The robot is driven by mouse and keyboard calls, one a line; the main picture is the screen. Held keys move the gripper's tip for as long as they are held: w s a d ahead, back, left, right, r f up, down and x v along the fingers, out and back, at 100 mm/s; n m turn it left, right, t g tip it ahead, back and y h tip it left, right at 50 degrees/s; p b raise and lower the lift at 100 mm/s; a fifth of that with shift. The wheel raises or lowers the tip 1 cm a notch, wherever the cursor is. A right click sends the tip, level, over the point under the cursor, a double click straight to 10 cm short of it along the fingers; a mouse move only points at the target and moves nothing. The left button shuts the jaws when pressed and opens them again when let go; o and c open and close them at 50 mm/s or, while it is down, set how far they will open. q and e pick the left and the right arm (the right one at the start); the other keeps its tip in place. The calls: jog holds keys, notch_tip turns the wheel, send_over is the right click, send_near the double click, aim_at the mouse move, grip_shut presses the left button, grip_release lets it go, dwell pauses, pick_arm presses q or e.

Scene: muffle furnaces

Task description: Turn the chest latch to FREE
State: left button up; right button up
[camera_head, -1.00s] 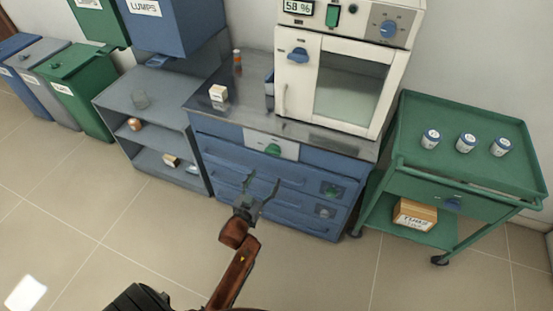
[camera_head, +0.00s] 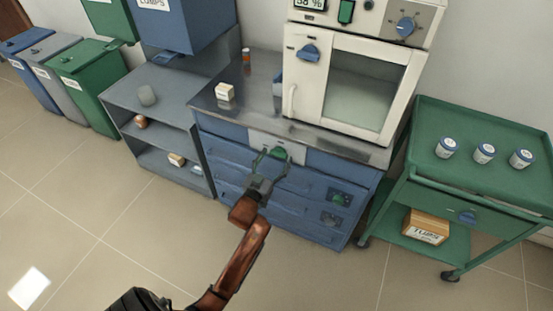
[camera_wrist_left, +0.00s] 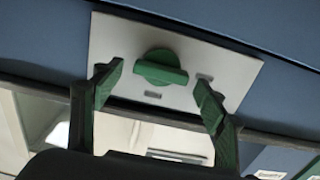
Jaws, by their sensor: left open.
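The chest latch is a green knob (camera_head: 278,153) on a pale plate (camera_head: 262,140) at the top front of the blue drawer chest (camera_head: 240,150). In the left wrist view the knob (camera_wrist_left: 161,67) sits on the plate (camera_wrist_left: 215,65), with small dark marks beside and below it. My left gripper (camera_head: 271,158) is open in front of the knob, partly overlapping it in the head view. In the left wrist view its green fingertips (camera_wrist_left: 157,78) stand on either side of the knob, apart from it. The marks are too small to read. My right gripper is not in view.
A white furnace (camera_head: 355,80) stands on the chest top, with a small white box (camera_head: 225,92) to its left. A green cart (camera_head: 480,185) with several jars stands at the right. A grey shelf (camera_head: 160,115) stands at the left. The floor in front is clear.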

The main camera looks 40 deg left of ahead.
pick_arm(q)
jog(key=shift+c, duration=0.6)
jog(key=c, duration=1)
jog(key=shift+c, duration=0.2)
